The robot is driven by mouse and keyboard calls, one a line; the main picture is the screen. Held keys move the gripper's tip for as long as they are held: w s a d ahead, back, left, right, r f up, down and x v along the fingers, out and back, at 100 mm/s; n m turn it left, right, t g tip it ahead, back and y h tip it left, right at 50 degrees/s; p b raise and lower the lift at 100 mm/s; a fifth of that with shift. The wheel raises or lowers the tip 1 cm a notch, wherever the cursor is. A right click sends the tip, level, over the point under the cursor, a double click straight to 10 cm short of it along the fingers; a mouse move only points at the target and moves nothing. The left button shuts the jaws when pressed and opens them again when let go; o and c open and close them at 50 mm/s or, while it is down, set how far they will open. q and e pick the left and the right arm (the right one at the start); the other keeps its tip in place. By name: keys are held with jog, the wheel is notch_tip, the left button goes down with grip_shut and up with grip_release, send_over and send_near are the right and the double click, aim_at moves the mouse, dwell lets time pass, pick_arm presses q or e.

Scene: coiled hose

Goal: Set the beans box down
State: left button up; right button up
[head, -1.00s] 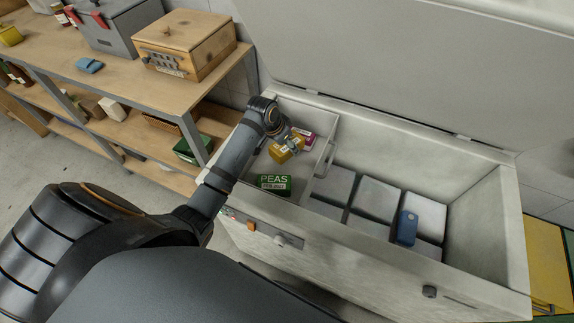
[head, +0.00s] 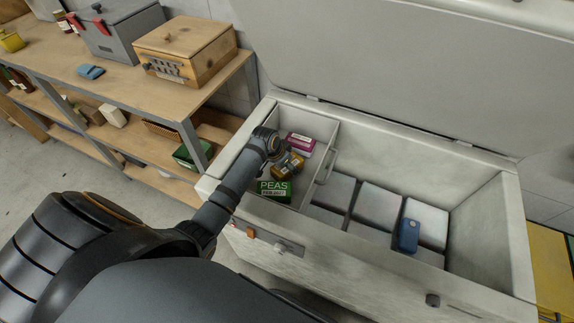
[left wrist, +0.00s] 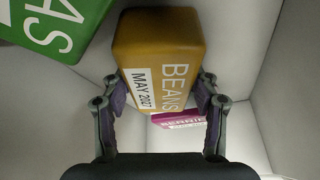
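The beans box (head: 289,166) is yellow-orange with a white date label. It is inside the grey basket (head: 328,150) at the left end of the chest freezer, between the green peas box (head: 274,190) and the magenta berries box (head: 300,144). In the left wrist view the beans box (left wrist: 158,60) fills the space between the fingers of my left gripper (left wrist: 160,97), whose pads are against its two sides. The arm and gripper (head: 283,158) partly cover it in the head view. Whether it touches the basket floor is unclear. My right gripper is not in view.
The freezer's open lid (head: 400,60) leans up behind. Several pale blocks (head: 377,208) and a blue item (head: 409,236) lie in the main compartment. A wooden shelf unit (head: 120,80) stands at the left. The basket walls are close around my left gripper.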

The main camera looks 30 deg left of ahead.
pick_arm(q)
jog(key=o, duration=0.3)
jog(key=shift+r, duration=0.35)
jog(key=p+v, duration=0.1)
jog(key=v, duration=1)
jog(key=shift+s+a+r+p, duration=0.1)
jog(key=shift+s+r+p, duration=0.15)
jog(key=shift+p, duration=0.1)
